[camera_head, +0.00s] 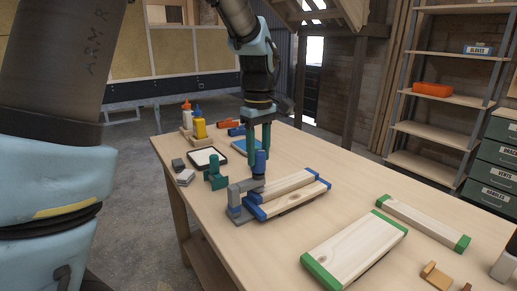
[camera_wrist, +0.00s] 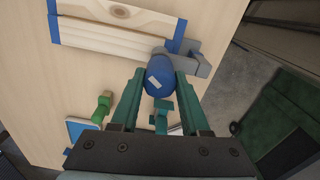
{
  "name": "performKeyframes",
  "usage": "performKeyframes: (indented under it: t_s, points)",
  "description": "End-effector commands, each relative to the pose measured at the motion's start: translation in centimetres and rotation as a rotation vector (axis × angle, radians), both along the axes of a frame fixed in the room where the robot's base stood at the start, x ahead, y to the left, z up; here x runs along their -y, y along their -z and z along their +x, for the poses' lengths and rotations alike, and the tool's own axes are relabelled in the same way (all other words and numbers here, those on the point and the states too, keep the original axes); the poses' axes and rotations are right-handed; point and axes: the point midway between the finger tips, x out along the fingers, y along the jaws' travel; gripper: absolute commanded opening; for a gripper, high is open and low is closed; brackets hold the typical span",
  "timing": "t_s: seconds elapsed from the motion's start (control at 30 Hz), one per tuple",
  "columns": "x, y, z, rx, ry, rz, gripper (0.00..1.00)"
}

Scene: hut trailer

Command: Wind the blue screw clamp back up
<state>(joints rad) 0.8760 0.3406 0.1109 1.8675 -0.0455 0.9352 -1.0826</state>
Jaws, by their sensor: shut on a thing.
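The blue screw clamp stands at the near left end of a blue-tipped board assembly; its blue handle (camera_head: 260,162) is upright above a grey frame (camera_head: 241,192). My gripper (camera_head: 259,150) points straight down and is shut on the blue handle. In the wrist view the blue handle (camera_wrist: 160,76) with a pale mark sits between the fingers of my gripper (camera_wrist: 161,82). The grey frame (camera_wrist: 190,58) shows beside it. The blue-tipped boards (camera_head: 292,192) lie flat on the table; in the wrist view the boards (camera_wrist: 115,28) are at the top. The screw's lower end is hidden.
A green-tipped board (camera_head: 355,249) lies at the right front. Bare table (camera_head: 270,245) separates it from the blue-tipped boards.

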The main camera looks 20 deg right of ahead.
Motion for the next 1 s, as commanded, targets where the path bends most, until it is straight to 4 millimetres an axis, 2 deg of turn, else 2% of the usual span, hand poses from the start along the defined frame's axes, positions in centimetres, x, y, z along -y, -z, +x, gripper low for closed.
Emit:
performKeyframes:
  t_s: [0.4,1.0]
  points:
    - [0.01,-0.09,-0.06,-0.001,-0.239,0.0,0.0]
    - [-0.02,0.0,-0.02,-0.001,-0.293,0.0,0.0]
